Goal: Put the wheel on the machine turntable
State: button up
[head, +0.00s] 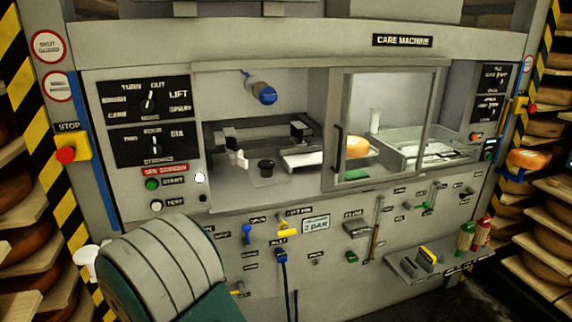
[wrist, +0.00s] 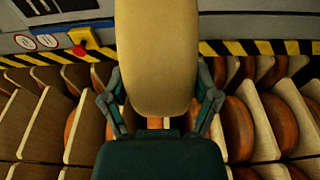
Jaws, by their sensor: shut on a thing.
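My gripper (wrist: 158,104) is shut on a pale yellow cheese wheel (wrist: 157,50) in the wrist view. One finger shows on each side of the wheel, and the wheel's upper part runs out of the frame. In the head view my ribbed arm fills the lower left, and I cannot make out the gripper or the held wheel. The care machine (head: 300,245) stands ahead. I cannot clearly pick out the turntable.
A framed glass door (head: 338,150) covers the bay's right part, with an orange wheel (head: 357,147) behind it. Another orange wheel (head: 530,159) sits on a blue holder at the right. A red stop button (head: 65,155) juts out at the left. Racks of wheels (wrist: 240,128) fill the wrist view's lower half.

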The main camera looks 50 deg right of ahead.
aim_at(266, 163)
jog(key=i+l+z, duration=0.1)
jog(key=z, duration=0.85)
jog(key=i, duration=0.05)
